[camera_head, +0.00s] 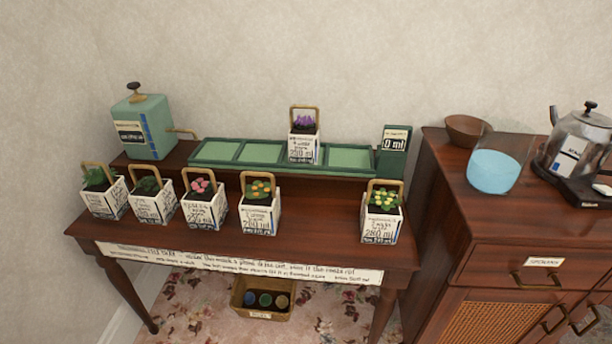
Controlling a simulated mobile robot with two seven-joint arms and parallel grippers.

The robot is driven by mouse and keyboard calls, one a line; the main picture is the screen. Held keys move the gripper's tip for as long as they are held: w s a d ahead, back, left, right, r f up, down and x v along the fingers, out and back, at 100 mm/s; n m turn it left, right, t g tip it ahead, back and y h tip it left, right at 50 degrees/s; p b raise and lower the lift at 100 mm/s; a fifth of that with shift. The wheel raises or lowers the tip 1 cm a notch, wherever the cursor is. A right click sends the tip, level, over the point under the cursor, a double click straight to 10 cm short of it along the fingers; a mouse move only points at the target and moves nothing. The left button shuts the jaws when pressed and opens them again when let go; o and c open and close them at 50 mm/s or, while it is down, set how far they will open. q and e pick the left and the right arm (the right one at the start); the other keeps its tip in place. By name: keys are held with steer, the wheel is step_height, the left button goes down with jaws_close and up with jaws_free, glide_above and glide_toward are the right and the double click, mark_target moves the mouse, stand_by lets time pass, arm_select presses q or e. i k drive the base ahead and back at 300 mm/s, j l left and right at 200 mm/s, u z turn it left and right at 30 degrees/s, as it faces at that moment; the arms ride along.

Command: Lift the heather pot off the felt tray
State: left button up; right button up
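The pot with purple flowers (304,146), which looks like the heather, stands upright on the green felt tray (196,161). It is in the third of the tray's square sections from the left. The pot is white with dark lettering, partly readable as 230 ml, and has a tan arched handle over the flowers. The tray lies on the raised back shelf of the wooden table. Neither of my grippers is in view.
Several similar handled pots, one with pink flowers (203,204) and one with yellow flowers (381,217), line the table's front level. A green dispenser (143,127) stands left of the tray, a "0 ml" display (394,143) right. A cabinet (450,190) holds a glass of blue liquid (493,173) and a kettle (575,145).

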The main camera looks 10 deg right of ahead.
mark_target(303, 138)
steer(key=i+l+u, duration=0.3)
steer(key=i+l, duration=0.3)
steer(key=i, duration=0.5)
steer(key=i+l+u, duration=0.35)
steer(key=i+l, duration=0.55)
steer(key=i, duration=0.1)
